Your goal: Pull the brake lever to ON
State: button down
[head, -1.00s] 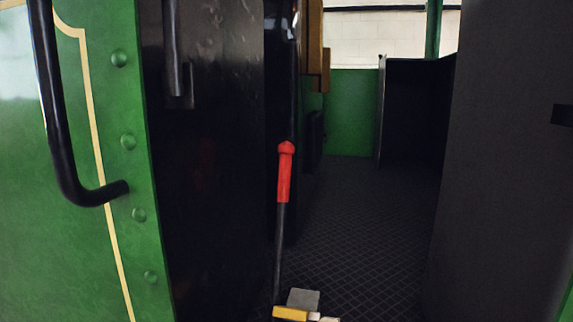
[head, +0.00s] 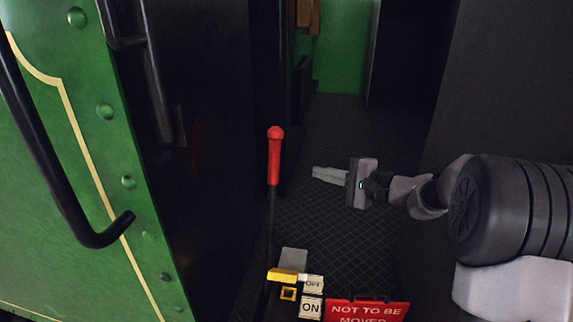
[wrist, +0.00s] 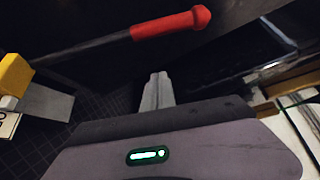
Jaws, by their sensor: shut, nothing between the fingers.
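The brake lever is a dark rod with a red grip (head: 274,160) that stands nearly upright in the head view. At its foot are a yellow block (head: 283,275), an OFF plate (head: 314,283) and an ON plate (head: 311,307). The lever stands beside the OFF plate, with the ON plate nearer me. My gripper (head: 316,173) is shut and empty, to the right of the red grip and apart from it. In the wrist view the shut fingers (wrist: 156,92) point toward the lever, with the red grip (wrist: 172,24) above and beyond them.
A red sign reading "NOT TO BE MOVED" (head: 366,310) is at the bottom. A green panel (head: 75,190) with a black handrail (head: 60,200) is at the left. A dark wall (head: 505,80) is at the right. The patterned floor (head: 330,230) between is open.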

jog(key=w+a+p, duration=0.2)
jog(key=a+p, duration=0.3)
jog(key=a, duration=0.4)
jog(key=shift+w+f+p, duration=0.25)
jog(key=shift+w+p, duration=0.15)
jog(key=shift+a, duration=0.1)
jog(key=shift+b, duration=0.4)
